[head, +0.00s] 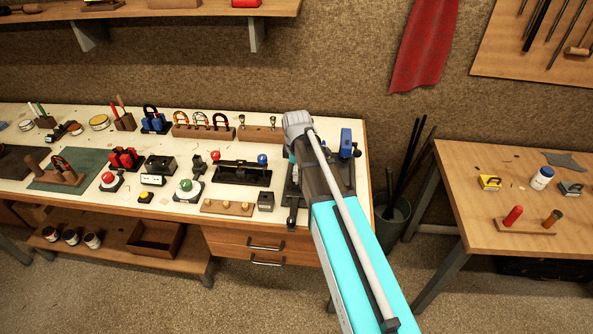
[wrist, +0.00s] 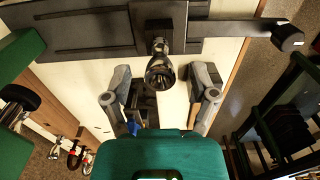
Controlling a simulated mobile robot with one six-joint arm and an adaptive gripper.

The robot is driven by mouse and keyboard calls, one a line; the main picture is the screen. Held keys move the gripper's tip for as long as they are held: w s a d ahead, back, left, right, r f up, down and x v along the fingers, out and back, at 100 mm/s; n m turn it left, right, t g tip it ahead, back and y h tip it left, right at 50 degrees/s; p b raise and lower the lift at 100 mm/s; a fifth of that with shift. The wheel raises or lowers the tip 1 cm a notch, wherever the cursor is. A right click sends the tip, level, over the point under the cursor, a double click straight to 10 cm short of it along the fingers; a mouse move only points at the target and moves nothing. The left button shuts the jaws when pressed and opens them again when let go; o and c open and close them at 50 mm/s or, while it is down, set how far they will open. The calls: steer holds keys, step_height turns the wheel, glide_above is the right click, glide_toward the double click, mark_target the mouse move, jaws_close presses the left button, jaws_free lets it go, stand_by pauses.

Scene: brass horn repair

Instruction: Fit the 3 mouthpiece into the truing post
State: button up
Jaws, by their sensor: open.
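In the wrist view a shiny dark-metal piece with a round open cup (wrist: 160,72), which looks like the mouthpiece, points toward the camera. Its far end meets a dark block (wrist: 160,12) on a long dark fixture (wrist: 75,35). I cannot tell whether this is the truing post or how deep the piece sits, and no number is readable. My gripper (wrist: 161,88) is open, one finger either side of the piece with visible gaps. In the head view my arm hides the gripper and mouthpiece; the dark fixture (head: 293,196) shows at the bench's right end.
A blue tool (head: 346,142) stands beside my arm on the bench. Left of it are a rack with red and blue balls (head: 240,172), a green-button box (head: 187,189) and a wooden strip with knobs (head: 228,207). A bin with rods (head: 392,220) stands between bench and right table (head: 480,205).

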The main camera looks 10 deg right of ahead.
steer(key=shift+r, duration=0.2)
step_height(320, 180, up, 9)
steer(key=p, duration=0.9)
stand_by(0.3)
steer(key=shift+s, duration=0.1)
stand_by(1.0)
steer(key=shift+s+d+f+m, duration=0.1)
steer(key=shift+s+f+m, duration=0.15)
steer(key=shift+s+m, duration=0.2)
steer(key=s+f+m+b, duration=0.2)
steer(key=s+m, duration=0.4)
steer(key=s, duration=0.1)
steer(key=s+d+f+m+b, duration=0.1)
steer(key=s+f+m+b, duration=0.2)
steer(key=s+m, duration=0.4)
steer(key=shift+s+d, duration=0.2)
steer(key=shift+s, duration=0.25)
